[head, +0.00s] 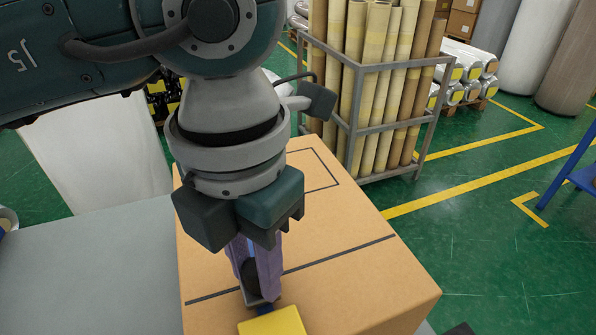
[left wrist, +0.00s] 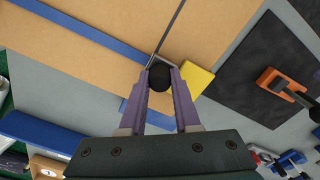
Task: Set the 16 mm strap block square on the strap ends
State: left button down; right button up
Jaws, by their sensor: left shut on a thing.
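My left gripper (head: 260,297) is low over the cardboard carton (head: 350,265), its purple fingers pointing down. In the left wrist view the gripper (left wrist: 161,76) is closed around a black round knob (left wrist: 160,77) with a pale metal edge beyond it. I take this held piece to be the strap block; its size marking cannot be read. A blue strap (left wrist: 90,33) crosses the carton towards the held piece. A yellow block (head: 277,322) lies beside the fingertips, also in the left wrist view (left wrist: 197,80). The strap ends and any contact beneath the piece are hidden. My right gripper is not in view.
A dark line (head: 340,254) runs across the carton top. A grey surface (head: 85,270) lies to its left. A rack of tall cardboard tubes (head: 375,120) stands behind. The left wrist view shows a black mat (left wrist: 262,65) with an orange-ended tool (left wrist: 270,80).

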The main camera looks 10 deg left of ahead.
pick_arm(q)
jog(key=shift+f+b, duration=0.4)
dwell(0.4)
jog(key=c, duration=0.5)
grip_release()
jog(key=shift+c, duration=0.2)
jog(key=shift+r, duration=0.1)
